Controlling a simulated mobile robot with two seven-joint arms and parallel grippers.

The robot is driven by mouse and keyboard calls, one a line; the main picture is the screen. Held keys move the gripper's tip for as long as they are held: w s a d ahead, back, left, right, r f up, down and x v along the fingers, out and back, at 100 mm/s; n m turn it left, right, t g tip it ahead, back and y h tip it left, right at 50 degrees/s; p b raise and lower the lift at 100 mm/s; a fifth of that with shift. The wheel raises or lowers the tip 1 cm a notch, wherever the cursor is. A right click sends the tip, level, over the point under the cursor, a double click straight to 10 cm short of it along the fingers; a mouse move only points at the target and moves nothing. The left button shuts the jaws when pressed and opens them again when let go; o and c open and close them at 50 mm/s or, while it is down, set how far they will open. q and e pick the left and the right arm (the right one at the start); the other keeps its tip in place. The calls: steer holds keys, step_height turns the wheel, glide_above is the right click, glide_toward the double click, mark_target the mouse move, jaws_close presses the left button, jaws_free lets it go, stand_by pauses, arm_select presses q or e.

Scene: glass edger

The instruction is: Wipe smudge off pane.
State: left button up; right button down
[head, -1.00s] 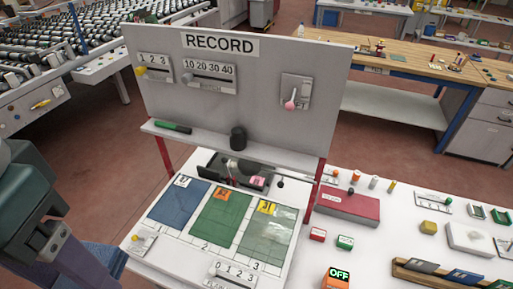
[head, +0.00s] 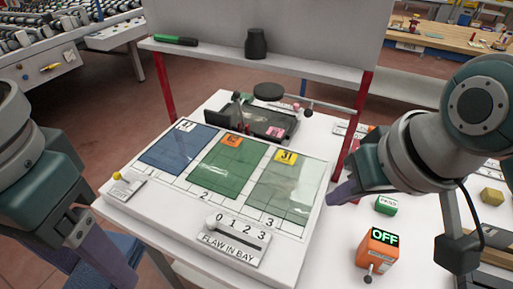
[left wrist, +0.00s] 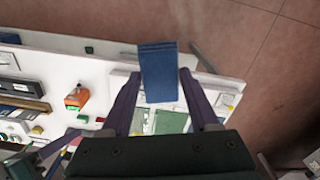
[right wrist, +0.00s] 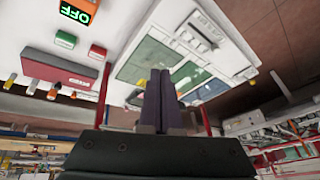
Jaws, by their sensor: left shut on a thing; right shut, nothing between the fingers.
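Three panes lie on the white board: a blue pane (head: 178,150), a green pane (head: 232,172) and a paler green pane (head: 288,190) with a yellow tag marked 31. A faint pale patch shows near the lower right of the paler pane; I cannot tell if it is smudge or glare.
A FLAW IN BAY slider (head: 235,242) sits at the board's front. A black fixture (head: 265,122) stands behind the panes. An orange OFF box (head: 377,252) and a green block (head: 386,205) are to the right. A shelf (head: 300,66) with a green marker (head: 175,40) stands behind.

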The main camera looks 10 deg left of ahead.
steer(key=w+a+f+b, duration=0.3)
steer(key=w+f+b, duration=0.75)
steer(key=b, duration=0.35)
steer(key=t+h+b, duration=0.1)
steer(key=b, duration=1)
glide_toward(309, 191)
steer(key=shift+w+a+f, duration=0.15)
steer(key=shift+w+a, duration=0.75)
steer(key=shift+w+d+t+b, duration=0.25)
steer(key=shift+w+t+b, duration=0.1)
steer(key=shift+b, duration=0.1)
step_height(309, 191, down, 5)
steer(key=b, duration=0.5)
steer(key=shift+f+b, duration=0.35)
steer(key=shift+b, duration=0.05)
steer(key=shift+r, duration=0.1)
step_height(309, 191, up, 6)
steer(key=p, duration=0.6)
